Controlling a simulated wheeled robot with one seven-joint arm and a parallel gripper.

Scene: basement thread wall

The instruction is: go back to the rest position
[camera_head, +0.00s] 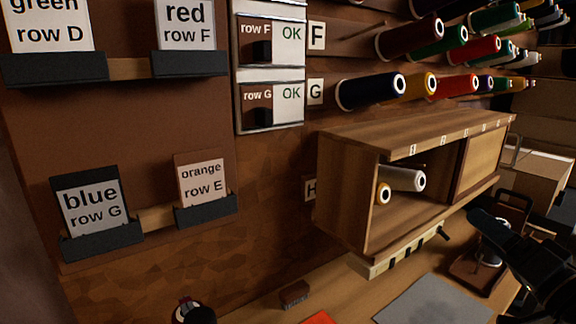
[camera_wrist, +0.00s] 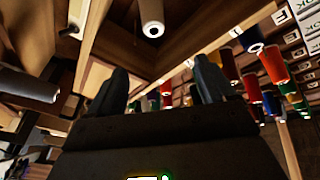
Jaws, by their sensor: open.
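My gripper (camera_wrist: 163,78) shows in the wrist view as two dark fingers standing well apart, with nothing held between them. Part of my dark arm (camera_head: 540,262) reaches in from the lower right of the head view, in front of the workbench and to the right of the wooden cabinet (camera_head: 345,185). Another pale spool (camera_wrist: 28,85) is at the left.
A grey mat (camera_head: 432,302) lies on the bench. Card holders (camera_head: 100,240) are on the wall at left.

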